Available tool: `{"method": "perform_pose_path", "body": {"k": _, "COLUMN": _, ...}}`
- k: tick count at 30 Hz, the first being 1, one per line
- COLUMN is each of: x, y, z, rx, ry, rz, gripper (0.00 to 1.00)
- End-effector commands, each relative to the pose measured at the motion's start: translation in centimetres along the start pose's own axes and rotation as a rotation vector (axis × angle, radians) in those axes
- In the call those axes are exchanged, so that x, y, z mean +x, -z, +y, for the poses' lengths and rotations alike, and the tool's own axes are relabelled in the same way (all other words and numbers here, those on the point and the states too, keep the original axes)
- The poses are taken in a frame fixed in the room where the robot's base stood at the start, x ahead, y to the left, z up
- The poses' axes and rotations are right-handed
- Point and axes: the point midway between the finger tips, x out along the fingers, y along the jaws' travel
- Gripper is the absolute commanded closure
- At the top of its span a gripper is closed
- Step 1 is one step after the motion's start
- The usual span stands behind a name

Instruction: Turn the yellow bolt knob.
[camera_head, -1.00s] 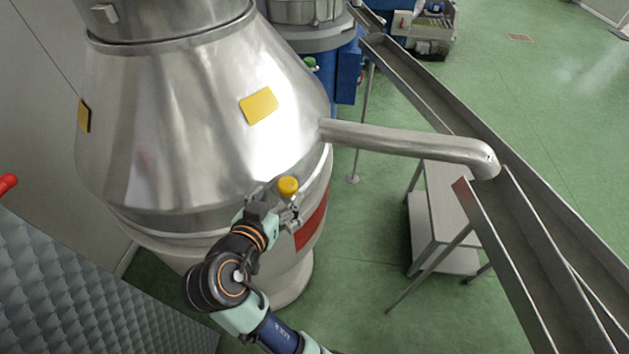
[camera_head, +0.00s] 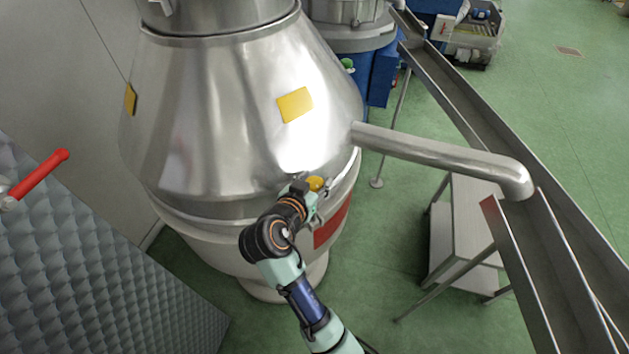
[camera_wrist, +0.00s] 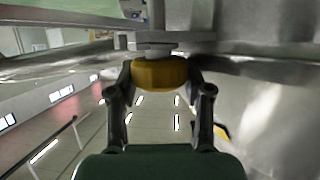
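The yellow bolt knob (camera_head: 316,183) sits on the lower side of the big steel vessel (camera_head: 220,120), partly covered by my gripper (camera_head: 307,190). In the wrist view the knob (camera_wrist: 160,73) hangs on a short grey stem below a metal bracket (camera_wrist: 165,42). The two dark fingers of my gripper (camera_wrist: 160,80) stand one on each side of the knob, and their tips appear to touch its sides. The far side of the knob is hidden.
A steel pipe (camera_head: 440,155) runs from the vessel to a sloping metal chute (camera_head: 560,250) on the right. A red-handled lever (camera_head: 40,178) and a quilted grey panel (camera_head: 90,260) stand at the left. Green floor (camera_head: 400,240) is clear between vessel and stand.

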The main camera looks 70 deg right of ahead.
Motion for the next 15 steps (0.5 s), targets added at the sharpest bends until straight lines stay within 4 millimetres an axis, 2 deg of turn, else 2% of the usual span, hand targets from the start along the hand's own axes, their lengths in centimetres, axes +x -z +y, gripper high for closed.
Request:
{"method": "perform_pose_path", "body": {"k": 1, "x": -0.01, "y": 0.0, "z": 0.0, "rx": 0.0, "ry": 0.0, "rz": 0.0, "gripper": 0.67}}
{"method": "perform_pose_path", "body": {"k": 4, "x": -0.01, "y": 0.0, "z": 0.0, "rx": 0.0, "ry": 0.0, "rz": 0.0, "gripper": 0.84}}
{"method": "perform_pose_path", "body": {"k": 15, "x": 0.06, "y": 0.03, "z": 0.1, "rx": -0.026, "ry": 0.056, "rz": -0.003, "gripper": 0.85}}
